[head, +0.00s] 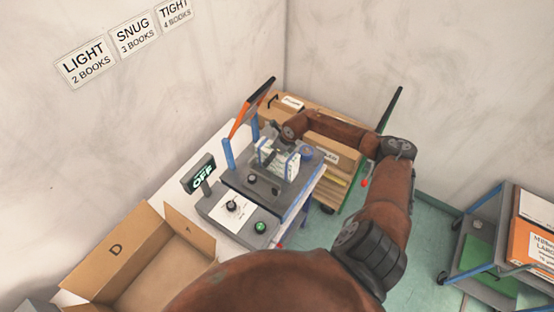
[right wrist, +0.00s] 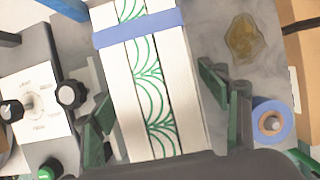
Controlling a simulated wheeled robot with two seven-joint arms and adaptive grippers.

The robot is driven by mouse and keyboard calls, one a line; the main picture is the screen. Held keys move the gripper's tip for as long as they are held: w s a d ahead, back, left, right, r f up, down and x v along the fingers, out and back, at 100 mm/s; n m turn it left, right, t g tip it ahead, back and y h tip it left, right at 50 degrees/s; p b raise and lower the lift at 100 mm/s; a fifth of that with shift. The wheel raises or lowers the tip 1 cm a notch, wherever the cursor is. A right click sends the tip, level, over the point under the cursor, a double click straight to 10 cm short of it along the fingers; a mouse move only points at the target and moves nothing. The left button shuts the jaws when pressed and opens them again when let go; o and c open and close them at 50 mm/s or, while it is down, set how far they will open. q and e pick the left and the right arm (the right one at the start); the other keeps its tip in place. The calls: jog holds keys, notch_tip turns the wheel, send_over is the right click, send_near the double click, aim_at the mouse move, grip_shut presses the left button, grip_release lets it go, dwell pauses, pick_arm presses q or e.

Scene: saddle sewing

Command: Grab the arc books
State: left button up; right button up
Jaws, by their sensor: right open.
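The arc books (right wrist: 150,85) are a pale stack with green arc lines along their edges, and a blue band (right wrist: 138,28) crosses them. In the head view the books (head: 277,160) stand in the machine with blue posts on the bench. My right gripper (right wrist: 158,100) is open, with one green-padded finger on each side of the stack. A gap shows on both sides, and I cannot tell whether any part touches. In the head view my right arm reaches over from the right and its wrist partly hides the machine. My left gripper is not in view.
An open cardboard box (head: 118,250) marked D sits at lower left. A wooden shelf unit (head: 318,148) stands behind; a cart (head: 480,250) is at right.

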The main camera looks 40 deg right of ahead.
jog(key=shift+f+b, duration=0.25)
jog(key=shift+b, duration=0.1)
dwell(0.4)
jog(key=shift+c, duration=0.3)
jog(key=shift+s+a+f, duration=0.1)
jog(key=shift+s, duration=0.1)
grip_shut()
dwell(0.4)
jog(key=shift+w, duration=0.1)
